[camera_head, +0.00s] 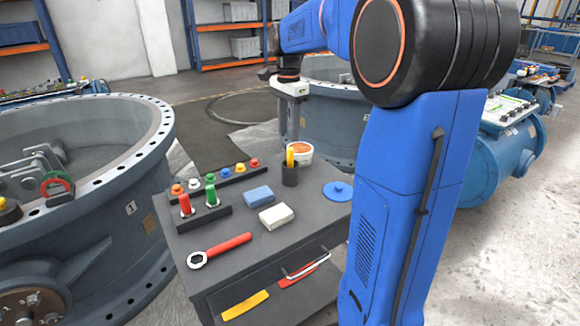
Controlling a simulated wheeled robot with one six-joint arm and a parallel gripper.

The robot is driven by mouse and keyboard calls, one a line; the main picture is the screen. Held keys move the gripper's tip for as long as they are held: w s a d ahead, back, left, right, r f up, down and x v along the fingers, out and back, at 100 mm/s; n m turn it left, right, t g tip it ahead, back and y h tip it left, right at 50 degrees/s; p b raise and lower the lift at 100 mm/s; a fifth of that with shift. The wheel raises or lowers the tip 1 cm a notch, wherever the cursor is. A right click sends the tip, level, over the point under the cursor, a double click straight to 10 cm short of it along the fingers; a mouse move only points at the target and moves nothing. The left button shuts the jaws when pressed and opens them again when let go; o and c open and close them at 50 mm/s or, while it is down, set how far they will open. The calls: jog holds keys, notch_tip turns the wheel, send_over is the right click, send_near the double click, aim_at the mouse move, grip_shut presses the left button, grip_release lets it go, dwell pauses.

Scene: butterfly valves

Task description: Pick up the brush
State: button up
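A yellow handle, which looks like the brush (290,157), stands upright in a small black cup (290,175) at the back of the dark workbench (315,222). Its lower part is hidden inside the cup. My gripper (290,138) points down above the handle. Its two grey fingers look apart, with nothing seen between them. The fingertips seem a little above the handle's top, but the exact distance in depth is unclear.
A white tub with an orange rim (302,153) stands right behind the cup.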

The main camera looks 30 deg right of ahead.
aim_at(290, 148)
notch_tip(290, 148, down, 4)
jog(key=shift+r, duration=0.15)
jog(key=shift+d+f, duration=0.2)
jog(key=shift+f, duration=1.1)
jog(key=shift+d+f, duration=0.15)
jog(key=shift+f, duration=1.15)
grip_shut()
